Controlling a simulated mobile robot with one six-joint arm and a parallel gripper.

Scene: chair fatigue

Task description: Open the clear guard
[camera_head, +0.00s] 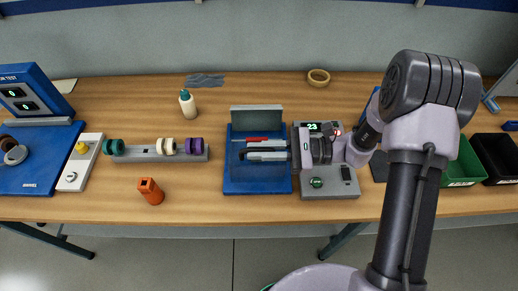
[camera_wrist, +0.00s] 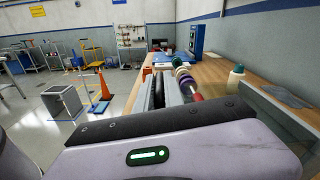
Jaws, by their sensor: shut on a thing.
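My gripper (camera_head: 262,150) reaches in from the right, its two long fingers lying level over the blue fixture (camera_head: 283,184). The fingers also show in the wrist view (camera_wrist: 160,92), close together. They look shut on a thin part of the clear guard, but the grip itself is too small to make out. A greyish see-through pane of the guard (camera_head: 257,120) stands up at the back of the fixture; it also shows at the right in the wrist view (camera_wrist: 284,118). A red rod (camera_head: 257,140) lies just behind the fingers.
A grey control box (camera_head: 347,190) with a green knob is under my wrist. Left stand a grey rail (camera_head: 134,156) with coloured rollers, an orange block (camera_head: 150,191) and a white bottle (camera_head: 187,103). A tape roll (camera_head: 318,77) lies behind.

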